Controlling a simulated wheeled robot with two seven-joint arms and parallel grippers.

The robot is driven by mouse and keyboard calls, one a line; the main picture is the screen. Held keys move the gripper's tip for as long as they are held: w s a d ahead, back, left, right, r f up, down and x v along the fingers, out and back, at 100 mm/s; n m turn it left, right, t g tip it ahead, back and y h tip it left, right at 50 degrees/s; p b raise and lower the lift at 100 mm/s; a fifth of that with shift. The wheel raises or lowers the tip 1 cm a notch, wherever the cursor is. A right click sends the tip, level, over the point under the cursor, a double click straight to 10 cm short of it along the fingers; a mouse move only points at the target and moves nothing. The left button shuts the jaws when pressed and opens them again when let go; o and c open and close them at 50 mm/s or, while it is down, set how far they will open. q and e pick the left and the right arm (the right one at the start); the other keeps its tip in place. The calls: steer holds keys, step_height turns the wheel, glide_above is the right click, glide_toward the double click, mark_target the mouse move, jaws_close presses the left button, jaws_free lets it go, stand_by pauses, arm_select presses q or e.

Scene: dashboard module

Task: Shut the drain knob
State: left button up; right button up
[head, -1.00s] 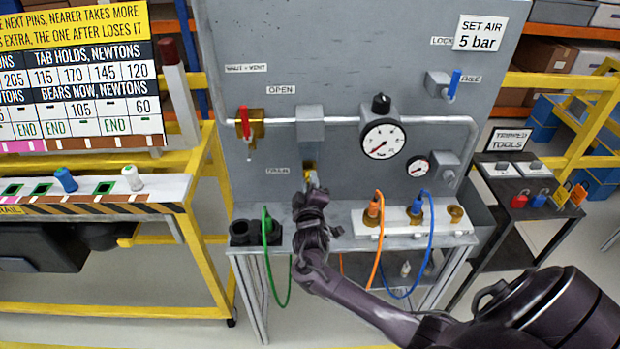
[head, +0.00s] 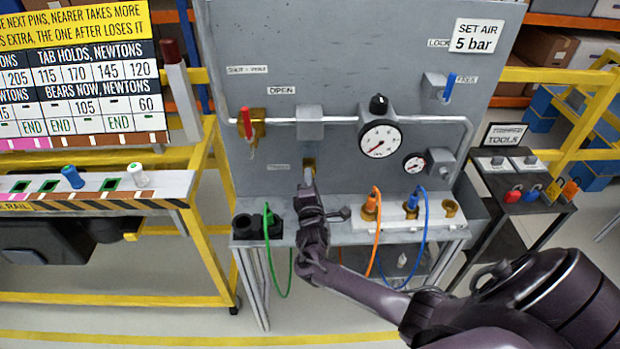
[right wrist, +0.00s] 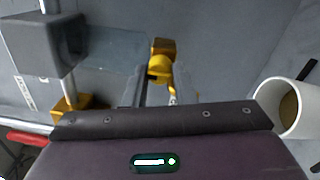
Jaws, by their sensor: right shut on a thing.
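The brass-yellow drain knob (head: 309,163) sits low on the grey panel, right of a small label and below the pipe's grey block. It also shows in the right wrist view (right wrist: 160,68), in front of a brass block. My right gripper (head: 308,180) reaches up to it from below and hides part of it in the head view. In the right wrist view its two fingers (right wrist: 160,84) stand either side of the knob, shut on it. How far the knob is turned cannot be told. My left gripper is not in view.
The round gauge (head: 380,139) and a red-handled valve (head: 246,123) are on the panel above. The bench ledge (head: 340,236) holds black sockets, a green hose (head: 267,225), and orange and blue hoses on fittings. A dark tool cart (head: 520,200) stands at the right.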

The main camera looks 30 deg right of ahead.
steer(key=shift+f+n, duration=0.1)
steer(key=shift+n, duration=0.2)
steer(key=o, duration=1)
steer(key=shift+s, duration=0.1)
steer(key=b+v, duration=0.1)
steer(key=v, duration=0.6)
steer(key=shift+s+a, duration=0.25)
steer(key=shift+s, duration=0.05)
